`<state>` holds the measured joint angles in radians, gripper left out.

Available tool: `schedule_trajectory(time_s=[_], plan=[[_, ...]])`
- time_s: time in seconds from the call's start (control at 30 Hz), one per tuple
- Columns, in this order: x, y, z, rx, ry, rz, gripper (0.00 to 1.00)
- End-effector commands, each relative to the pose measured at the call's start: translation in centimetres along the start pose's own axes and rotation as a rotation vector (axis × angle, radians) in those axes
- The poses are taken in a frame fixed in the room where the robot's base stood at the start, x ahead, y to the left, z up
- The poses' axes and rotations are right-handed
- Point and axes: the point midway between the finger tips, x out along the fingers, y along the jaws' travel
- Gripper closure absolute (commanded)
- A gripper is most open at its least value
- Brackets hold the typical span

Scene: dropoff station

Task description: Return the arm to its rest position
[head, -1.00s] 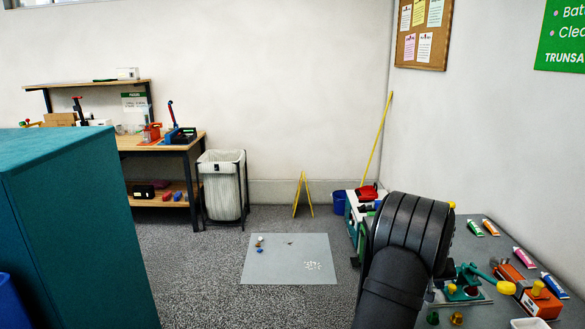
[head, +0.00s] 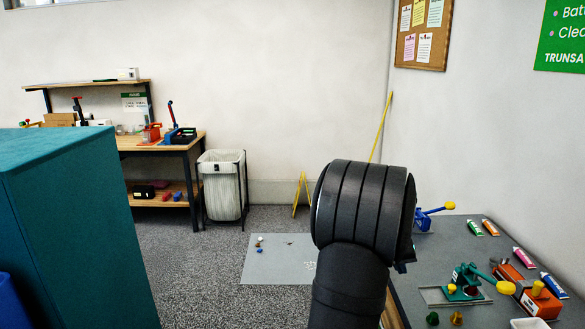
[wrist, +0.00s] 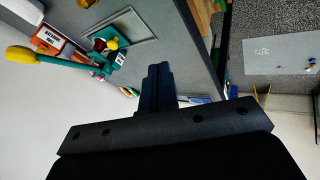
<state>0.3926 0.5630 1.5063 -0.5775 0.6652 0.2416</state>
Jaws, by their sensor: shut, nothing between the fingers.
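My arm (head: 362,205) shows in the head view as a thick black ribbed link, rising from the bottom edge just left of the grey table. It hides my gripper in that view. In the wrist view my gripper (wrist: 158,82) has its dark fingers together, with nothing between them. The fingers show against the grey table top and its edge, apart from the items on it.
The grey table (head: 452,240) on the right holds a green clamp (head: 462,285) with a yellow-tipped lever, a blue clamp (head: 424,219), orange boxes (head: 540,300) and several tubes. A floor mat (head: 270,268) and laundry bin (head: 222,185) stand left of my arm. A teal cabinet (head: 75,230) is at left.

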Motion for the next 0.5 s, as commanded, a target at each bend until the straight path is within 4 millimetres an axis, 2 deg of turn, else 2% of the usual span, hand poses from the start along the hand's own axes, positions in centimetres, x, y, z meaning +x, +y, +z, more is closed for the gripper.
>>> schedule_trajectory(time_s=[0.07, 0.2, 0.5], plan=[[-1.5, 0.2, -0.1, 0.003, 0.002, 0.000, 1.00], [-2.1, 3.3, -0.1, 0.063, -0.039, -0.023, 1.00], [-4.7, 8.3, -0.1, 0.153, -0.089, -0.109, 1.00]])
